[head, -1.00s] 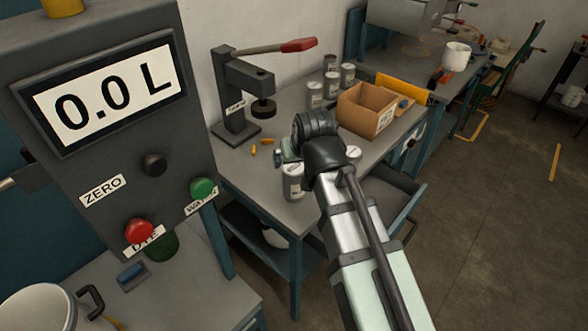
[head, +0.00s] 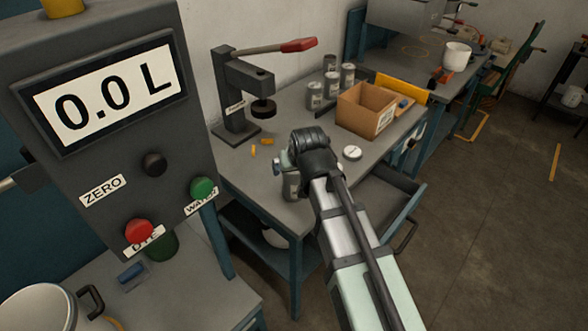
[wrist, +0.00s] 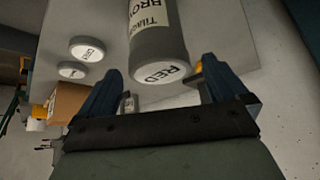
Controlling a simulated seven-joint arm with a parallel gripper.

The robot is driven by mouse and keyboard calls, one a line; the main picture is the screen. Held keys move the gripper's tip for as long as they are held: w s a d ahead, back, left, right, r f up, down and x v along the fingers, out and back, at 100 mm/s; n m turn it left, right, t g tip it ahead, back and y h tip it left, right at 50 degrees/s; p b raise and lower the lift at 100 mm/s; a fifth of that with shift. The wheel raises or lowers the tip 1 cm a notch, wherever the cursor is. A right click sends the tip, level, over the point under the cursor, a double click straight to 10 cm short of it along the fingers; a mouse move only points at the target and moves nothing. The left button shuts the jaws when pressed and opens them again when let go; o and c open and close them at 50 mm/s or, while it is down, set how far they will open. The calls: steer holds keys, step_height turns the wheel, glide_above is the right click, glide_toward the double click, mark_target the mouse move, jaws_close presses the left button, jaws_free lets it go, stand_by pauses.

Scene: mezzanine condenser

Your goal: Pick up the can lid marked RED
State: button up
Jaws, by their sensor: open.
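The can lid marked RED (wrist: 162,73) is a pale disc on the end of a grey can (wrist: 158,38) labelled "BRO…" in the wrist view. My gripper (wrist: 162,70) is open and empty, with one blue finger on each side of the lid in that picture. I cannot tell how far the fingertips are from it. In the head view my gripper (head: 284,165) is over the front of the table, above a can (head: 290,188) that my arm mostly hides. The RED lid cannot be made out there.
A white lid (head: 352,153) lies on the table right of my wrist; two lids (wrist: 88,48) (wrist: 72,70) show in the wrist view. A cardboard box (head: 360,116), several grey cans (head: 315,95) and a lever press (head: 236,110) stand farther back. A drawer (head: 385,200) is open at right.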

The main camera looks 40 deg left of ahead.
steer(key=c, duration=1.1)
steer(key=shift+r, duration=0.15)
